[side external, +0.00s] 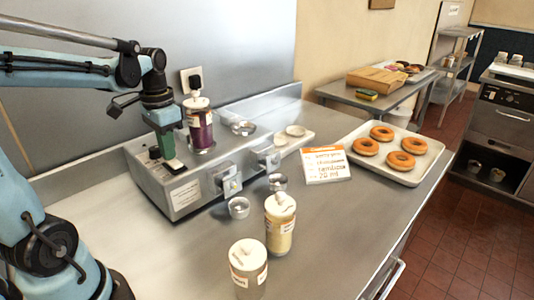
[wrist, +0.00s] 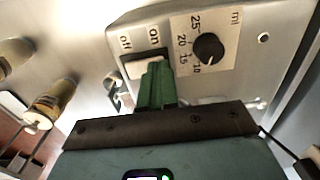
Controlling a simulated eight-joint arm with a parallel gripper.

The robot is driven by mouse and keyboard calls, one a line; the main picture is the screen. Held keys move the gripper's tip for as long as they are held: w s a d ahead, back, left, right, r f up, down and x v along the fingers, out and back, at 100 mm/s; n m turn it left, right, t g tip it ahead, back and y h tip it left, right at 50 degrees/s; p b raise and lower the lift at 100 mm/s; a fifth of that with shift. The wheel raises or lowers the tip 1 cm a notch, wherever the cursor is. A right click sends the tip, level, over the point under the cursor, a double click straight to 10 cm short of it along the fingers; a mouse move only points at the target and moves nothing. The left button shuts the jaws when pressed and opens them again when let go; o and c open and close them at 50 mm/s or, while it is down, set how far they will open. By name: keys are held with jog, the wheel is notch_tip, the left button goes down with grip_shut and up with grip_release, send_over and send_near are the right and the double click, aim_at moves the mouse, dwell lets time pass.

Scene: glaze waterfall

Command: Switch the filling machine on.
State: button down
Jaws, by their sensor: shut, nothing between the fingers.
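The filling machine (side external: 160,193) is a long grey metal box on the counter; its grey panel also shows in the wrist view (wrist: 222,88). A pale rocker switch (wrist: 137,66) sits on that panel, labelled "off" at its left and "on" at its right. My gripper (side external: 172,166) is shut and empty, with its green fingers pointing down at the machine's left end. In the wrist view the fingertips (wrist: 157,68) overlap the "on" side of the switch and hide part of it. I cannot tell whether they touch it or which way the rocker is tilted.
A black dial (wrist: 208,48) with ml marks is right of the switch. A bottle of dark purple glaze (side external: 199,128) stands on the machine near my gripper. Two bottles (side external: 279,226) (side external: 248,268), a card (side external: 325,165) and a donut tray (side external: 418,172) are on the counter.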

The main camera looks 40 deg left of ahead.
jog(key=shift+f, duration=0.1)
jog(key=shift+a+f, duration=0.1)
dwell(0.4)
jog(key=shift+d+r, duration=0.35)
jog(key=shift+d, duration=0.4)
notch_tip(320, 180, up, 14)
jog(key=a, duration=0.2)
jog(key=shift+a, duration=0.2)
dwell(0.3)
jog(key=shift+f, duration=0.1)
